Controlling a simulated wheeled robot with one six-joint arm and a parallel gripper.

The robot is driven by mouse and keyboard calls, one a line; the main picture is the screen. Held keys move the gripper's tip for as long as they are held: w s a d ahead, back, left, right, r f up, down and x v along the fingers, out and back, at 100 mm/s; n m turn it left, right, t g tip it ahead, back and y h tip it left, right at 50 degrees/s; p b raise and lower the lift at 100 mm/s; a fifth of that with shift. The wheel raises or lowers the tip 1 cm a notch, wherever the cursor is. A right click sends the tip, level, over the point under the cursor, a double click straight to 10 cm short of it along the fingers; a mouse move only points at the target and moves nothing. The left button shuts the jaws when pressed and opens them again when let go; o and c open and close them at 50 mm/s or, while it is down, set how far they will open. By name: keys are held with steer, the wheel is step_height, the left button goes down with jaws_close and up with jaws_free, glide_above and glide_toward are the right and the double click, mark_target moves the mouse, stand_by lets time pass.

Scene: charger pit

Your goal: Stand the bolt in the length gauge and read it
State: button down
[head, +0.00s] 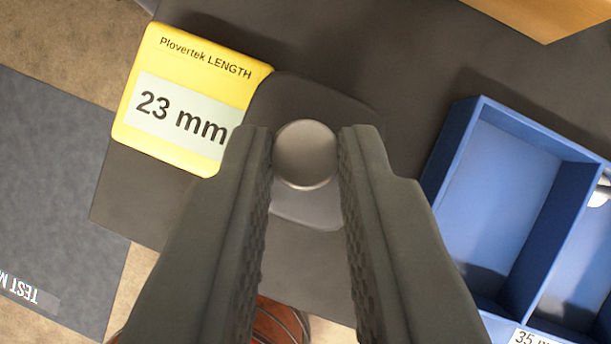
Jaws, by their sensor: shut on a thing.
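The length gauge (192,97) is a yellow box labelled "Plovertek LENGTH", and its display reads "23 mm". A dark grey part of the gauge (330,100) reaches to the right of the yellow box. The bolt (305,154) shows its round grey metal head from above. My gripper (306,150) is shut on the bolt, one finger on each side of the head, over the gauge's grey part. The bolt's shank is hidden under its head, so I cannot tell whether its lower end touches the gauge.
A blue divided tray (483,190) stands at the right; its left compartment looks empty, and a label beginning "35" shows at its lower edge. A grey mat (55,180) marked "TEST M" lies at the left. A wooden item (545,15) is at the top right. A brown round object (280,325) is partly hidden below.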

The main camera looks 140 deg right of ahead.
steer(key=shift+f, duration=0.55)
steer(key=c, duration=1.3)
jaws_free()
steer(key=shift+o, duration=0.2)
steer(key=v, duration=1.7)
steer(key=shift+r, duration=0.2)
